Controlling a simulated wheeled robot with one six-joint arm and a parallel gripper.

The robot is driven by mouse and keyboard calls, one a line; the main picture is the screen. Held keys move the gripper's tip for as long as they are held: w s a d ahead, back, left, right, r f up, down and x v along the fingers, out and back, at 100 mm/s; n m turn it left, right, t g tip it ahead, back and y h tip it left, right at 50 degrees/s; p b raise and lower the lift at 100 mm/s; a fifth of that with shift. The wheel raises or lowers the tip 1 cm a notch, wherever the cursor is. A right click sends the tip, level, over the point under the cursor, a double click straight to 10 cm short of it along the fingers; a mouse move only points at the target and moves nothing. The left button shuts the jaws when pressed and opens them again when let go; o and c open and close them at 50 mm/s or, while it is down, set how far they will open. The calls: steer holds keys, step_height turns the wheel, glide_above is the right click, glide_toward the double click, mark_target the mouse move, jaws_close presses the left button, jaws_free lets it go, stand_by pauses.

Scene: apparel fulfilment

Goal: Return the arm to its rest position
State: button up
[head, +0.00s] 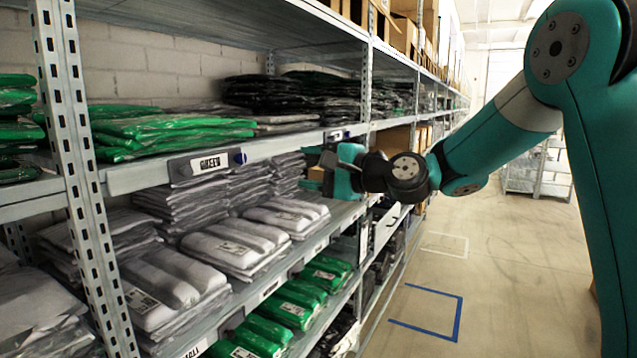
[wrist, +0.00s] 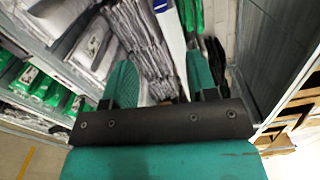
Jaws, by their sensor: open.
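My teal arm reaches from the right side of the head view toward the shelving. My gripper (head: 322,168) is at the front of the middle shelf level, beside stacks of grey bagged garments (head: 245,185). In the wrist view, my gripper (wrist: 161,82) has its two teal fingers spread apart. Nothing is held between them; grey packs and a pale shelf edge show behind the gap.
A metal rack with upright posts (head: 78,170) runs along the left. Green bagged garments (head: 165,132) lie on the upper shelf and green packs (head: 290,310) lower down. Cardboard boxes (head: 405,35) sit on top. The aisle floor (head: 500,270), with blue tape (head: 458,318), is clear.

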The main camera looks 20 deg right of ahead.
steer(key=shift+v, duration=0.8)
steer(key=s+a+f+n+g+h, duration=0.1)
steer(key=s+a+f+n+g, duration=0.25)
steer(key=s+a+n, duration=0.2)
steer(key=s+a+f+n+g, duration=0.3)
steer(key=s+a+n+g, duration=0.1)
steer(key=s, duration=0.3)
steer(key=s+d+f+n+g+h, duration=0.1)
steer(key=s+f+n+g+h, duration=0.2)
steer(key=s, duration=0.7)
steer(key=s+d+f+n+g+h, duration=0.1)
steer(key=s+f+n+g+h, duration=0.2)
steer(key=s, duration=0.7)
step_height(320, 180, down, 2)
steer(key=n, duration=0.3)
steer(key=shift+d+n, duration=0.35)
steer(key=shift+d, duration=0.05)
